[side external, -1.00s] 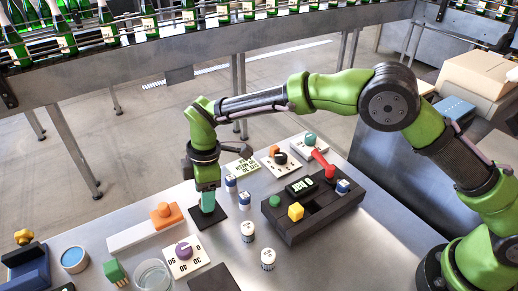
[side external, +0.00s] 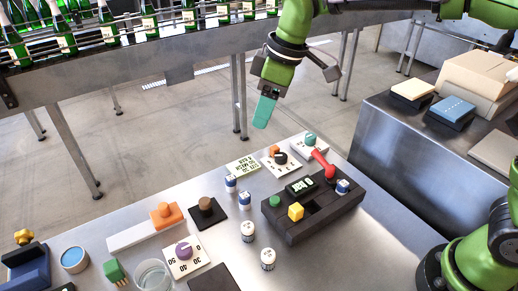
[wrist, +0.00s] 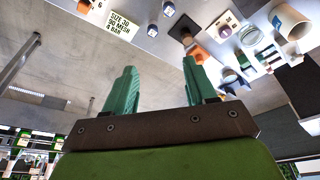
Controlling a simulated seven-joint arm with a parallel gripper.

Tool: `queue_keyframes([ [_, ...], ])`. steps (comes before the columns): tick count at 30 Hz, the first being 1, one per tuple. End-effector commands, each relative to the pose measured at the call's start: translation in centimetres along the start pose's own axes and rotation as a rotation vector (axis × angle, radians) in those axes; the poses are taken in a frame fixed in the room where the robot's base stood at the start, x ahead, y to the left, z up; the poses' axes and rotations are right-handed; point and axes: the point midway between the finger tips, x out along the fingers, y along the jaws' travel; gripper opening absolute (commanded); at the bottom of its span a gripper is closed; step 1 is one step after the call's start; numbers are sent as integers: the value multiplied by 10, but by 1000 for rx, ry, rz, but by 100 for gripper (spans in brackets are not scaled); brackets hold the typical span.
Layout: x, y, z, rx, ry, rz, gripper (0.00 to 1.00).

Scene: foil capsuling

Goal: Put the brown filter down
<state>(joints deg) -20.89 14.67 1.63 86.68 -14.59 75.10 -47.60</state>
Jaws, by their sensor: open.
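The brown filter (side external: 206,204), a small brown knob-like piece, rests on a flat black square pad (side external: 212,222) on the metal table, right of an orange block on a white bar. My gripper (side external: 262,122) is high above the table's back edge, up and to the right of the filter, well apart from it. In the wrist view, the two teal fingers of my gripper (wrist: 158,78) are spread with nothing between them.
A dark control box (side external: 300,222) with a red lever stands right of the filter. Small white-and-blue jars (side external: 231,183) stand between. A dial card (side external: 184,257) and a glass (side external: 152,275) lie in front. The bottle conveyor (side external: 200,45) runs behind.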

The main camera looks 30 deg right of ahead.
Motion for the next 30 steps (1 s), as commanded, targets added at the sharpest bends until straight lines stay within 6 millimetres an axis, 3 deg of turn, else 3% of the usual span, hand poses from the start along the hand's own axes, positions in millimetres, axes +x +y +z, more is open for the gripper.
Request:
queue_keyframes([
  [1,-22,5,23,99,36,22,56],
  [6,-62,8,97,432,152,73,56],
  [10,-75,-1,154,686,250,102,56],
  [15,-72,-15,210,950,362,120,56],
  [21,-63,-24,238,1097,427,123,56],
  [30,-62,-25,241,1113,431,122,56],
])
